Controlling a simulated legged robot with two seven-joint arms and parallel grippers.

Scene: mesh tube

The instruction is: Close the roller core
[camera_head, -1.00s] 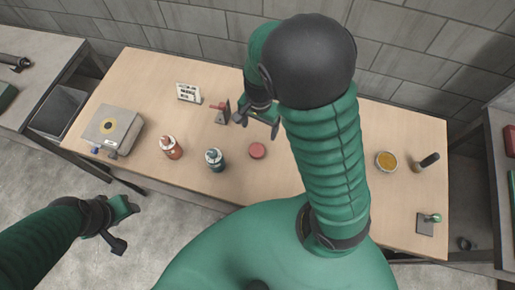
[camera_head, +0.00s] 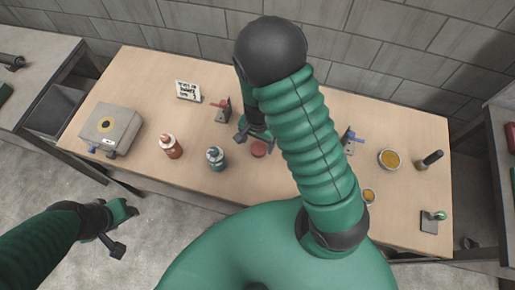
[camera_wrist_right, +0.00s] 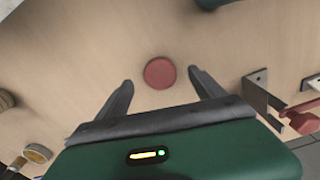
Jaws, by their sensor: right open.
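I cannot tell which part is the roller core. A flat red disc (camera_head: 259,149) lies on the wooden bench; in the right wrist view the red disc (camera_wrist_right: 159,73) sits between my fingertips, apart from both. My right gripper (camera_head: 252,136) is open and empty above it, and its two spread fingers show in the wrist view (camera_wrist_right: 160,80). A dark bracket with a red handle (camera_head: 222,110) stands just left of the right gripper. A similar bracket with a blue handle (camera_head: 350,139) is partly hidden by my right arm. My left gripper (camera_head: 122,228) hangs off the bench's front left; its fingers are unclear.
A grey box (camera_head: 111,127), a small sign (camera_head: 188,91), a yellow-filled dish (camera_head: 390,159), a dark-handled tool (camera_head: 431,160) and a green-knobbed plate (camera_head: 431,222) are around the bench (camera_head: 285,182).

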